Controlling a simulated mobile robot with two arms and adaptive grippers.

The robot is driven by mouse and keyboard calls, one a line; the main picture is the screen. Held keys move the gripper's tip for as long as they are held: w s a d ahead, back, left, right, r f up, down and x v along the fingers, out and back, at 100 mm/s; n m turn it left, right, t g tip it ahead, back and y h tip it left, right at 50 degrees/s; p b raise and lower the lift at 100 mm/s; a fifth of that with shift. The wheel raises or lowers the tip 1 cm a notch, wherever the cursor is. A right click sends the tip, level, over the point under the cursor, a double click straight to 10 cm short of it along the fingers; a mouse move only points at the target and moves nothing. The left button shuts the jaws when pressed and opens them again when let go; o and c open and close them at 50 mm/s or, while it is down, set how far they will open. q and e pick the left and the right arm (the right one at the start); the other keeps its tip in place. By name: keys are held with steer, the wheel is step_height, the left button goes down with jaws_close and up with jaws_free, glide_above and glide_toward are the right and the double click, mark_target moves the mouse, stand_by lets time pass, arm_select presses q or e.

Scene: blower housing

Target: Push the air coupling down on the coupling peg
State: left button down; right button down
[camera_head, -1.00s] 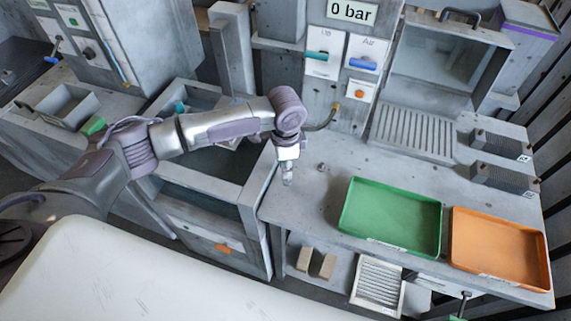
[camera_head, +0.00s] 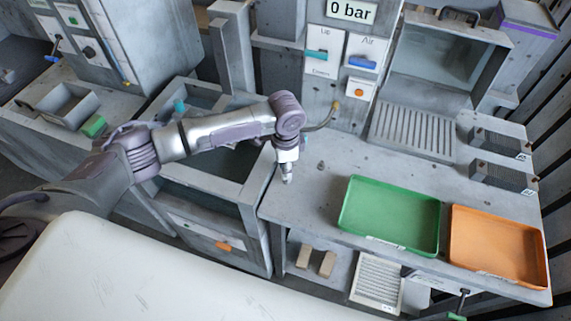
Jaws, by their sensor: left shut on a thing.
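My left gripper (camera_head: 287,172) points down above the left part of the grey bench top, at the end of my arm that comes in from the left. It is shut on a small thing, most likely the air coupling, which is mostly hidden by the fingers. A dark hose (camera_head: 328,118) runs from a yellow fitting on the back panel and passes behind my wrist. A small dark stub (camera_head: 321,166), possibly the coupling peg, stands on the bench to the right of the gripper, apart from it. My right gripper is not in view.
A green tray (camera_head: 346,222) and an orange tray (camera_head: 456,255) lie on the right of the bench (camera_head: 300,207). Behind are a slatted grille (camera_head: 412,132) and two finned dark blocks (camera_head: 500,143). The panel display (camera_head: 351,11) reads 0 bar. An open bin lies under my forearm.

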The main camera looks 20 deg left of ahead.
arm_select(q)
steer(key=shift+f+p, duration=0.15)
steer(key=shift+p, duration=0.15)
stand_by(0.5)
steer(key=c, duration=0.8)
jaws_free()
step_height(320, 180, up, 12)
steer(key=shift+r, duration=0.1)
